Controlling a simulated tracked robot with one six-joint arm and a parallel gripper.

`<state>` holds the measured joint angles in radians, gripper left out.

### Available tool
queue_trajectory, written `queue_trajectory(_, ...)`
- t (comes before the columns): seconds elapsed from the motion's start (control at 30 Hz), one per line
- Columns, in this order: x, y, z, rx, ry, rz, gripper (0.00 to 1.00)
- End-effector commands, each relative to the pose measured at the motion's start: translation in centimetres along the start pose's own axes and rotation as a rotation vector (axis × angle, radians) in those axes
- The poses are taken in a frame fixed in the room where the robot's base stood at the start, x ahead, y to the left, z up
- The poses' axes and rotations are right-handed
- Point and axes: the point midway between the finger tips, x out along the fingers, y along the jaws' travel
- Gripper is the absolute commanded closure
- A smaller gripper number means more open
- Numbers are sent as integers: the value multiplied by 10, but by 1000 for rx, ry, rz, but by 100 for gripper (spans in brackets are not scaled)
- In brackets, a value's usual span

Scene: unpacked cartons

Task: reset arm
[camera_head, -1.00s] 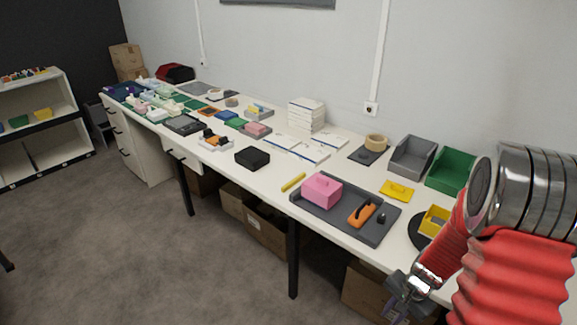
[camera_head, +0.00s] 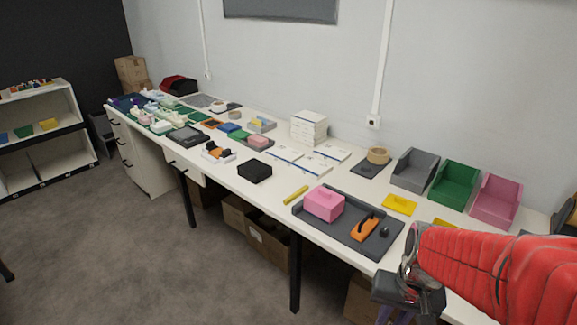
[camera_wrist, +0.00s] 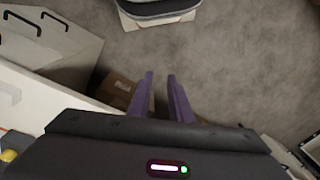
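My arm in its red sleeve reaches in from the right in the head view, in front of the table's right end. My gripper (camera_head: 395,314) hangs low at the bottom edge there, partly cut off. In the wrist view its two purple fingers (camera_wrist: 160,76) stand apart with a gap of floor between the tips. Nothing is held between them.
Grey, green (camera_head: 454,184) and pink bins stand along the wall. Cartons (camera_head: 268,236) sit underneath. Carpet is clear in front.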

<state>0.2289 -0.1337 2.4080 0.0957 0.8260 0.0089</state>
Motion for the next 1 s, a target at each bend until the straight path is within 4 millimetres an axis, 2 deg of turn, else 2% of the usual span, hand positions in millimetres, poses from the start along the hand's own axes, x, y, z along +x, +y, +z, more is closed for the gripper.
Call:
queue_trajectory(0.1,-20,-5,11,-53,32,14,82)
queue_trajectory(0.4,-62,-14,32,-156,140,40,82)
queue_trajectory(0.9,-136,-44,52,-283,411,4,82)
queue_trajectory(1.0,-144,-48,55,-299,438,-5,82)
